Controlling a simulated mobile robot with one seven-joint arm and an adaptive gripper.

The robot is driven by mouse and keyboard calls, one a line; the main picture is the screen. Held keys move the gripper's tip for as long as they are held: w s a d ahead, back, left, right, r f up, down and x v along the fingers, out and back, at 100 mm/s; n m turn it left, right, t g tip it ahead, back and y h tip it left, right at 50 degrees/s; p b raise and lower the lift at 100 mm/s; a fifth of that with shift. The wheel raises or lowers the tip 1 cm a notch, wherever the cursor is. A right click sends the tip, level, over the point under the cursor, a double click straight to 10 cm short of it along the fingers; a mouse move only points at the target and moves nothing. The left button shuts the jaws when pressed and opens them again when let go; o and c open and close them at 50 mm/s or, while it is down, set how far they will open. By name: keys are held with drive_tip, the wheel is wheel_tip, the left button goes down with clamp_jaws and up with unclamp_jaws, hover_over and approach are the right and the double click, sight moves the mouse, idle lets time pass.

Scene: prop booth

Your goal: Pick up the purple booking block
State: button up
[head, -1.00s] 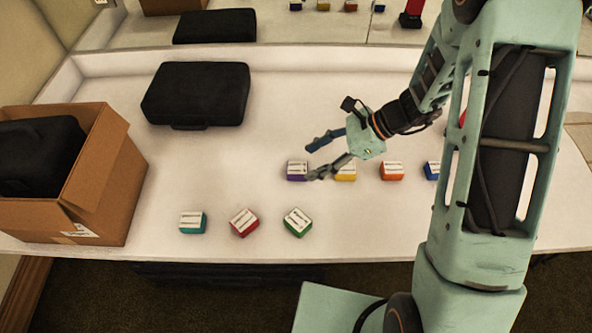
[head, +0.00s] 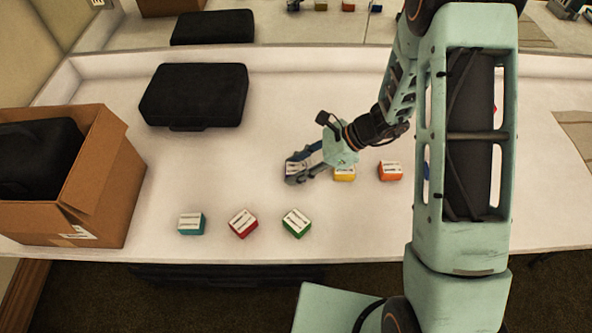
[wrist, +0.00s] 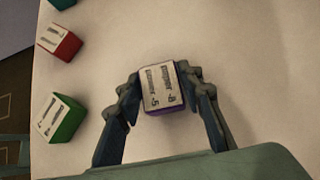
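The purple booking block (head: 293,169) has a white printed label on top and stands in the middle of the white table. In the head view my gripper (head: 290,171) reaches it from the right and hides part of it. In the wrist view the block (wrist: 161,88) sits between my two fingertips (wrist: 160,92), label up and purple side showing at the bottom. One finger lies close along each side, with no clear gap to the block. The block appears still at table level.
A yellow block (head: 344,175) stands just right, under my gripper, with an orange block (head: 389,171) beyond. Teal (head: 191,224), red (head: 243,223) and green (head: 296,223) blocks line the front. A black case (head: 194,95) lies behind; a cardboard box (head: 106,178) stands left.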

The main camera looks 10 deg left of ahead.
drive_tip(key=c, duration=0.6)
drive_tip(key=shift+r, duration=0.1)
